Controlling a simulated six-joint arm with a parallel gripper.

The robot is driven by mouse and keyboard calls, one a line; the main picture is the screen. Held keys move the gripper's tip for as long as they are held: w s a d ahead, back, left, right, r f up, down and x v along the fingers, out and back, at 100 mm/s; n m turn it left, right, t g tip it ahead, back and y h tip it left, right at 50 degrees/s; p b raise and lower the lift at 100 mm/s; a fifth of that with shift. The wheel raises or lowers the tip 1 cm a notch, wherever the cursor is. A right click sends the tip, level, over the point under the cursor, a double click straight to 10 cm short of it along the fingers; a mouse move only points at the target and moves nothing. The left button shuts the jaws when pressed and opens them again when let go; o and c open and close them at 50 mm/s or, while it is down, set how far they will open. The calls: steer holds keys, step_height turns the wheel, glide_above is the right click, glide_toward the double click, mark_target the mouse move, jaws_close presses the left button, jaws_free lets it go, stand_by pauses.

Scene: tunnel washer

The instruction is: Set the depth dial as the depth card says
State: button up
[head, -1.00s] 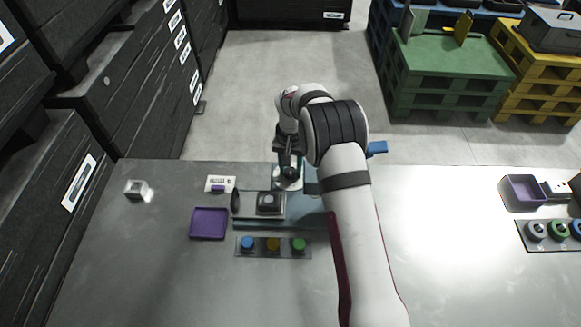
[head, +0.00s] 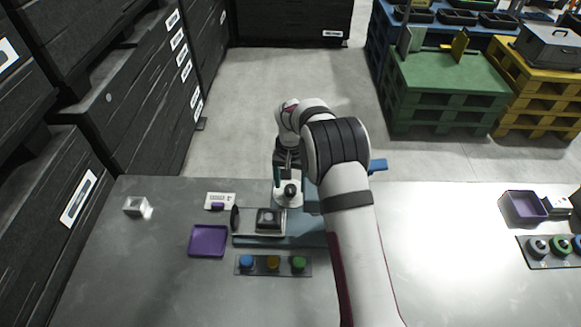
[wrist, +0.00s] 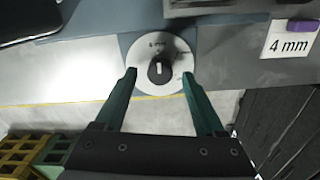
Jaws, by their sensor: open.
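The depth dial (wrist: 178,48) is a round white plate with a black knob (wrist: 160,72) and a short white mark on it. Small print ending in "mm" stands at the plate's upper edge; its digit is hard to read. In the head view the dial (head: 288,198) sits at the bench's far edge. The white depth card (wrist: 284,43) reads "4 mm" and has a purple clip; it also shows in the head view (head: 219,197). My gripper (wrist: 160,76) is open, its green fingers apart on either side of the knob. I cannot tell their height over the plate.
A purple tray (head: 208,241) and a strip of blue, yellow and green buttons (head: 272,264) lie on the near side. A small metal block (head: 137,207) is at left.

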mark_target(291, 188)
step_height(291, 188, up, 14)
steer(key=shift+r, duration=0.2)
steer(key=shift+m+y, duration=0.3)
steer(key=shift+m, duration=0.2)
steer(key=s+d+r, duration=0.1)
steer(key=s+r, duration=0.1)
steer(key=s, duration=0.1)
steer(key=s+d+r, duration=0.1)
steer(key=s+r, duration=0.1)
steer(key=s, duration=0.1)
steer(key=s+d+r, duration=0.2)
steer(key=s, duration=0.1)
steer(key=shift+r, duration=0.25)
steer(key=s+d+f+m, duration=0.1)
steer(key=s+d, duration=0.1)
steer(key=s, duration=1.1)
steer(key=s+d+f+m+y, duration=0.1)
steer(key=s+d, duration=0.1)
steer(key=s, duration=1.2)
steer(key=shift+s+f+m, duration=0.15)
steer(key=shift+m, duration=0.15)
